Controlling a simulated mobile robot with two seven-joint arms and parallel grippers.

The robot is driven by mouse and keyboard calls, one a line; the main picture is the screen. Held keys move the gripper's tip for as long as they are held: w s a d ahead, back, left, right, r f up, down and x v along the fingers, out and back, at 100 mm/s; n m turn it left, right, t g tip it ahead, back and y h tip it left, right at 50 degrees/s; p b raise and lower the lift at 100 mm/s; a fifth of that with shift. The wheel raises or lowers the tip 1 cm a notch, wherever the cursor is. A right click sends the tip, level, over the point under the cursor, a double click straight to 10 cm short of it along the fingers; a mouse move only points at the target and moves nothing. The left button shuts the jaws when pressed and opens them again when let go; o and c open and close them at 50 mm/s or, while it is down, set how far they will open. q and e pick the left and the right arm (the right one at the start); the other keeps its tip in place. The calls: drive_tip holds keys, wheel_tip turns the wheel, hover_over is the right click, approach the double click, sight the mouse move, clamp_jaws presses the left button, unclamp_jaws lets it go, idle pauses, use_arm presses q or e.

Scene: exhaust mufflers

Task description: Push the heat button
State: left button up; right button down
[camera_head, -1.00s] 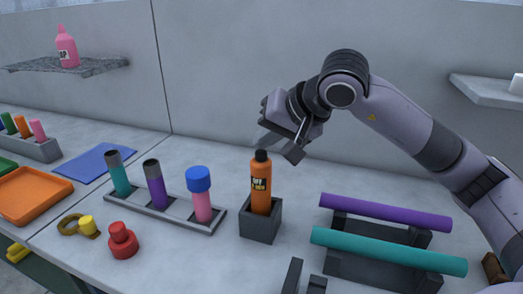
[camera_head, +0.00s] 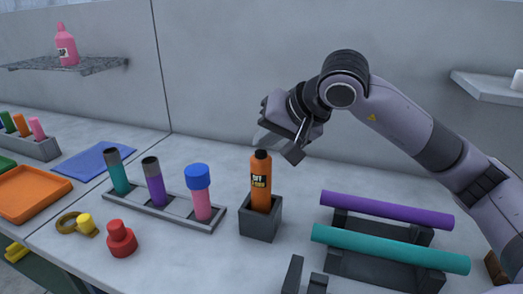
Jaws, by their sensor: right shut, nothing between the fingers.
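A red round button-like piece (camera_head: 121,239) with a raised knob stands on the white bench at the lower left. No label is readable on it, so I cannot tell for sure that it is the heat button. My right gripper (camera_head: 278,144) is shut and empty. It is over the back of the bench, just above and behind an orange bottle (camera_head: 261,184), well to the right of the red piece. I cannot tell whether its fingers touch the bottle cap. My left gripper is not in view.
The orange bottle stands in a dark square holder (camera_head: 260,222). A grey rack (camera_head: 205,227) holds several coloured tubes behind the red piece. A yellow piece (camera_head: 85,224) lies left of it. Purple (camera_head: 385,209) and teal (camera_head: 390,249) tubes lie on dark supports at right.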

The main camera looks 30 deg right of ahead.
sight(266, 153)
idle(0.3)
drive_tip(key=shift+r+p, duration=0.3)
drive_tip(key=shift+r, duration=0.1)
wheel_tip(266, 153, up, 6)
drive_tip(key=p, duration=0.4)
idle(0.7)
